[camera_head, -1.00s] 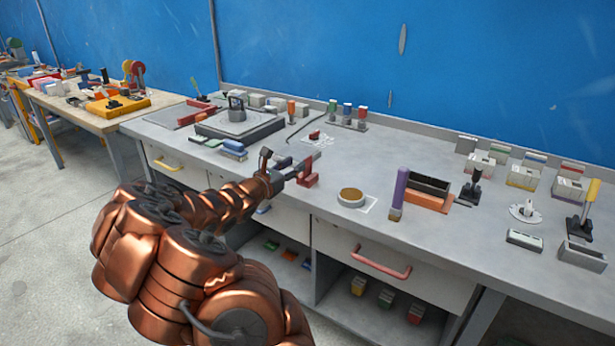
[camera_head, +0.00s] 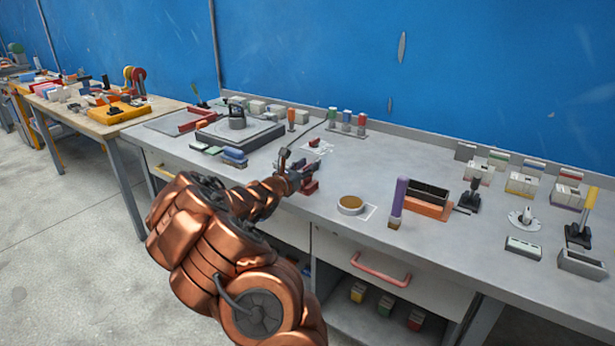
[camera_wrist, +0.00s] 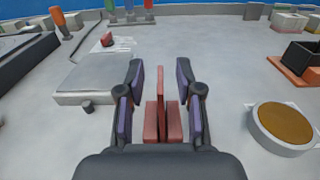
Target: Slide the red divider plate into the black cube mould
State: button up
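The red divider plate (camera_wrist: 161,88) stands upright in a red slotted holder (camera_wrist: 152,130) in the wrist view. My gripper (camera_wrist: 159,76) is open, with one dark, purple-padded finger on each side of the plate and a visible gap on both sides. In the head view my gripper (camera_head: 296,168) is over the red holder (camera_head: 310,188) near the bench's front edge, and it hides most of the plate. The black cube mould (camera_head: 429,190) is an open-topped box on an orange base, farther right. Part of it shows at the wrist view's right edge (camera_wrist: 302,54).
A grey block (camera_wrist: 98,76) is left of my gripper in the wrist view. Several small boxes line the bench's back right.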

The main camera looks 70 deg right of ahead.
jog(key=shift+s+d, duration=0.1)
jog(key=shift+d, duration=0.15)
grip_shut()
dwell(0.5)
jog(key=shift+a+r+b, duration=0.15)
jog(key=shift+r+b, duration=0.15)
jog(key=shift+r, duration=1.45)
jog(key=s+a+r+b, duration=0.1)
jog(key=s+a+b, duration=0.4)
jog(key=s+a, duration=0.4)
jog(key=shift+a+r, duration=0.25)
jog(key=shift+a, duration=1.7)
